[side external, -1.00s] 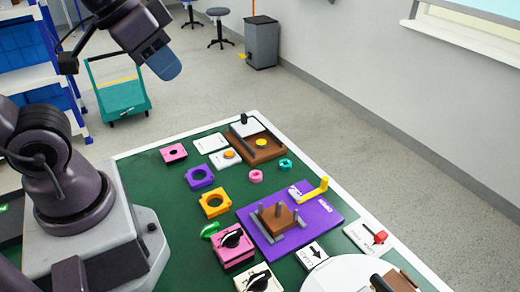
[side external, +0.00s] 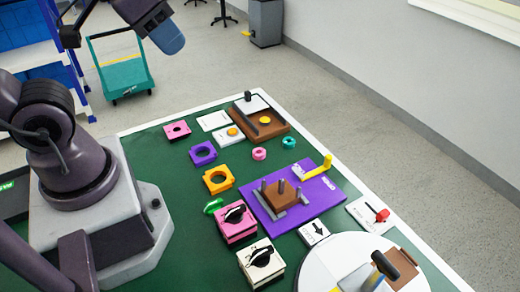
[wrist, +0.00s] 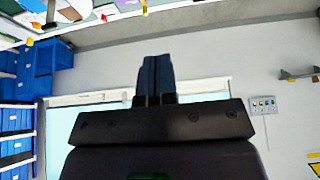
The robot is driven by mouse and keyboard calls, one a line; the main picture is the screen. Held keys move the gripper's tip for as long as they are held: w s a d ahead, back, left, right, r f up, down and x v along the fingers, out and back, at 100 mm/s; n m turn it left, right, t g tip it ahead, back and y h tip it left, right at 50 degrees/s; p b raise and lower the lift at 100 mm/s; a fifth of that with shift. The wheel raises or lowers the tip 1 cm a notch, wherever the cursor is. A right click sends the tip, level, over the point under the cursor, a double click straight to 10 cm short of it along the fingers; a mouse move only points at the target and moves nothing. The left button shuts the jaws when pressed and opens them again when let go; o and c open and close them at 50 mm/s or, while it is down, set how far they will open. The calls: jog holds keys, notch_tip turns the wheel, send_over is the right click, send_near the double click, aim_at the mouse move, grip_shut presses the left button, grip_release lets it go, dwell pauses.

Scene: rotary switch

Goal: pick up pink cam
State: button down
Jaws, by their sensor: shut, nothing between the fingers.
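Several pink things are on the green table, and I cannot tell for sure which one is the cam. A small pink ring (side external: 259,154) lies near a teal ring. A flat pink square piece with a hole (side external: 177,130) lies at the far left of the table. A pink box (side external: 237,222) with a black knob on top stands nearer the camera. My gripper (wrist: 156,62) is shut and empty in the wrist view, its two dark blue fingers together. In the side view my gripper (side external: 172,42) is raised, well away from all the pink things.
The table (side external: 150,160) also holds a purple square (side external: 203,153), an orange square (side external: 217,179), a teal ring (side external: 289,142), a purple board (side external: 325,200) with grey pegs, a brown tray (side external: 275,125), a white box with a knob (side external: 260,262) and a white disc (side external: 330,265).

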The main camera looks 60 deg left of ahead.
jog(key=c, duration=1.8)
grip_release()
jog(key=shift+c, duration=0.2)
jog(key=o, duration=1.2)
jog(key=m+g, duration=0.6)
jog(key=m, duration=0.9)
send_over(259, 149)
notch_tip(259, 149, down, 30)
jog(key=shift+s+a+r, duration=0.1)
jog(key=shift+s, duration=0.05)
jog(key=shift+s+d+f, duration=0.1)
jog(key=shift+d+f, duration=0.05)
jog(key=shift+f, duration=0.7)
jog(key=shift+w+d+f, duration=0.1)
jog(key=shift+d+f, duration=0.1)
jog(key=shift+f, duration=0.7)
jog(key=shift+s+d+f, duration=0.1)
jog(key=shift+d+f, duration=0.05)
jog(key=shift+f, duration=0.7)
